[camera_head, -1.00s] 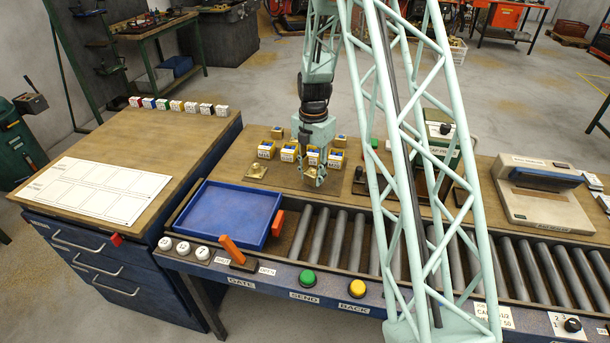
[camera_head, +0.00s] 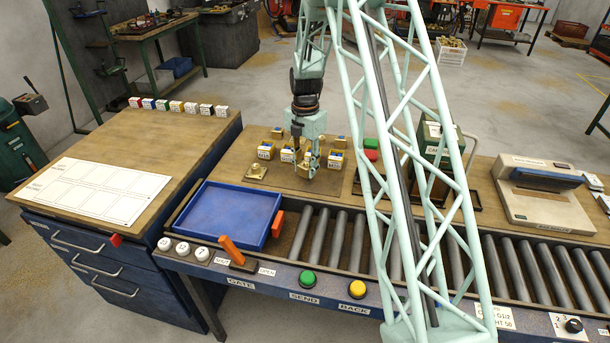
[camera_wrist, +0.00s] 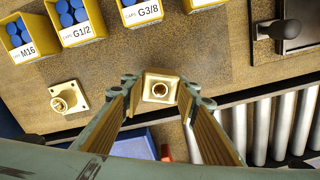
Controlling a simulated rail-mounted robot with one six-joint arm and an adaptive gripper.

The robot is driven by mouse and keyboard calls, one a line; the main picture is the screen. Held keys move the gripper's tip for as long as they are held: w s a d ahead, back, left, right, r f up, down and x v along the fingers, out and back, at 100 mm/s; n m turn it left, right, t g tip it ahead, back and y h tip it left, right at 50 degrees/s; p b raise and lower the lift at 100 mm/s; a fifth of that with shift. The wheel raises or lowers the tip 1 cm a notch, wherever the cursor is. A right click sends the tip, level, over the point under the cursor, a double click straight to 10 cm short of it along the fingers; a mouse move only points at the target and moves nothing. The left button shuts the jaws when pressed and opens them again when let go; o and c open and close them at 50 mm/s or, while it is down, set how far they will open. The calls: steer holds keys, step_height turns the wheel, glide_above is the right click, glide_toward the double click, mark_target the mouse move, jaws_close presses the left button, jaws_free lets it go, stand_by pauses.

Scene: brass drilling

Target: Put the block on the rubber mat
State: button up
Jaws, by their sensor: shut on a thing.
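The block is a square brass piece with a round hole in its top, seen in the wrist view (camera_wrist: 159,88). My gripper (camera_wrist: 158,95) is shut on it, one finger at each side. In the head view my gripper (camera_head: 307,168) hangs over the bench beside the small yellow bins, and the block is hard to make out between the fingers. A second brass piece, a square plate with a round boss (camera_wrist: 68,97), lies apart on the bench to the left; it also shows in the head view (camera_head: 256,171). I cannot tell which surface is the rubber mat.
Yellow bins with blue caps (camera_wrist: 75,20) stand just behind the gripper. A roller conveyor (camera_head: 335,228) runs in front, with a blue tray (camera_head: 232,213) at its left. A dark plate with a ball-ended lever (camera_wrist: 278,30) is to the right.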

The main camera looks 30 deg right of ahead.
mark_target(305, 174)
steer(key=shift+w+f+b, duration=0.15)
steer(key=shift+f+b, duration=0.2)
steer(key=shift+f, duration=1.4)
steer(key=shift+f, duration=0.15)
steer(key=o, duration=1.3)
step_height(305, 174, up, 11)
steer(key=shift+f+p, duration=0.15)
steer(key=shift+p, duration=0.6)
steer(key=shift+r, duration=0.75)
steer(key=shift+r, duration=0.1)
